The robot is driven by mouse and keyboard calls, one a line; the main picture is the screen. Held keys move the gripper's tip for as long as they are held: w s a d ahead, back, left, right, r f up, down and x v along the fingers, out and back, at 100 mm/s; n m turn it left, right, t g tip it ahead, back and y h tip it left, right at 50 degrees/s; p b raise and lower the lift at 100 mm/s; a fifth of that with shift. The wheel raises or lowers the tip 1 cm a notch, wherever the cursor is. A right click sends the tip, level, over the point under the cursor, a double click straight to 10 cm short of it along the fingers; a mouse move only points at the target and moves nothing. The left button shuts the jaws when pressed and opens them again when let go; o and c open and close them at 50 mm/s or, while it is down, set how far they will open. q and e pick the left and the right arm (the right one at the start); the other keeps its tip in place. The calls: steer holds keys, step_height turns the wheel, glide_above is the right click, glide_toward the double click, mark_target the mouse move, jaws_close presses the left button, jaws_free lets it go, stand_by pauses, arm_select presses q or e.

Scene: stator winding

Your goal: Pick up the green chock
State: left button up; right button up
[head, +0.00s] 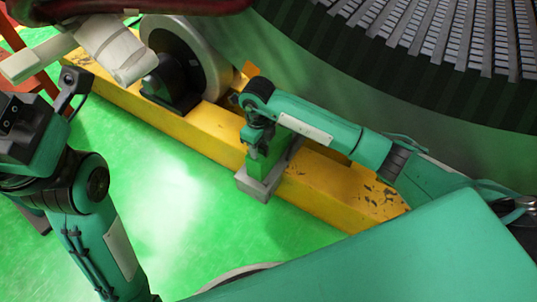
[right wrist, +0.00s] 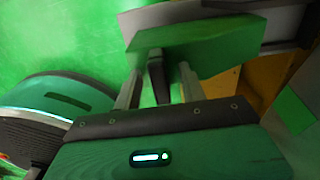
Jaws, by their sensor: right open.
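In the right wrist view the green chock (right wrist: 205,47) spans the space just beyond the fingertips. My right gripper (head: 257,148) is at the chock, pointing down, and partly covers it. In the right wrist view its fingers (right wrist: 160,85) are apart and reach to the chock's near edge; I cannot tell if they touch it. My left gripper (head: 72,88) is at the left of the head view, away from the chock; its jaws do not show clearly.
Bare green floor (head: 165,190) lies between my arms.

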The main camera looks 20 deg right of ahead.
steer(key=shift+f, duration=0.1)
steer(key=c, duration=0.9)
jaws_close()
